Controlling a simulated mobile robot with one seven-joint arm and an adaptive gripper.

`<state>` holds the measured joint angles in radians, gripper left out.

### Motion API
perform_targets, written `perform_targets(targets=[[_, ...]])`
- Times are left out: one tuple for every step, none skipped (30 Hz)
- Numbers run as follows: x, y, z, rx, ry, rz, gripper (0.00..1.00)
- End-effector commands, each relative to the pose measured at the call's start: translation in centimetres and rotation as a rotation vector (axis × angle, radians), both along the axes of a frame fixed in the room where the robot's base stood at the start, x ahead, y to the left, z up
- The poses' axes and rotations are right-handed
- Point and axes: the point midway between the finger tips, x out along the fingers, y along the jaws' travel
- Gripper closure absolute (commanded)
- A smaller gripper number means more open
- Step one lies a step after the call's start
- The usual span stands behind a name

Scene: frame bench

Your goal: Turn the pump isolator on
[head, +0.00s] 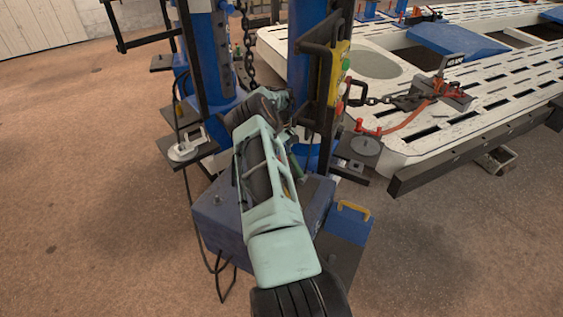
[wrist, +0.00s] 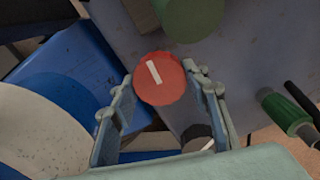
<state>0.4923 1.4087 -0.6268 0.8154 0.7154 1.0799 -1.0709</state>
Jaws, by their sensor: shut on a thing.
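The pump isolator is a round red knob (wrist: 160,88) with a white bar mark, seen in the wrist view. The bar is near upright in the picture, its top leaning a little left. My gripper (wrist: 159,80) has a finger on each side of the knob and is shut on it. The knob sits against the grey-blue pump housing (wrist: 235,75). In the head view my arm covers the knob and my fingertips, above the blue-grey pump box (head: 218,222).
A green cylinder (wrist: 192,15) stands close beyond the knob, and a green fitting (wrist: 285,112) is to its right. In the head view, a chain (head: 248,45), blue posts (head: 203,60) and a yellow control panel (head: 337,75) stand close around my arm. The slotted white bench (head: 450,125) is at right.

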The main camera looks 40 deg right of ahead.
Motion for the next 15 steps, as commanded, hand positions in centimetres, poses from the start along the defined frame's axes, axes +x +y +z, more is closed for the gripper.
perform_targets(targets=[[0.09,-0.03,-0.38,0.0,-0.003,-0.028,0.82],[0.09,-0.04,-0.41,0.0,-0.003,-0.049,0.82],[0.08,-0.02,-0.5,0.001,-0.003,-0.079,0.82],[0.08,-0.04,-0.5,0.0,-0.004,-0.103,0.82],[0.07,-0.09,-0.49,0.0,-0.003,-0.127,0.82],[0.08,-0.06,-0.55,0.001,-0.004,-0.163,0.82],[0.09,-0.09,-0.52,0.0,-0.004,-0.19,0.82],[0.1,-0.11,-0.49,-0.001,-0.004,-0.218,0.82],[0.1,-0.09,-0.51,0.0,-0.004,-0.256,0.82],[0.1,-0.09,-0.49,0.0,-0.004,-0.284,0.82],[0.11,-0.1,-0.44,0.0,-0.005,-0.313,0.82],[0.08,-0.1,-0.43,-0.001,-0.004,-0.35,0.82],[0.1,-0.07,-0.43,0.0,-0.004,-0.379,0.82],[0.11,-0.07,-0.4,0.0,-0.004,-0.407,0.82],[0.07,-0.13,-0.34,-0.001,-0.003,-0.446,0.82]])
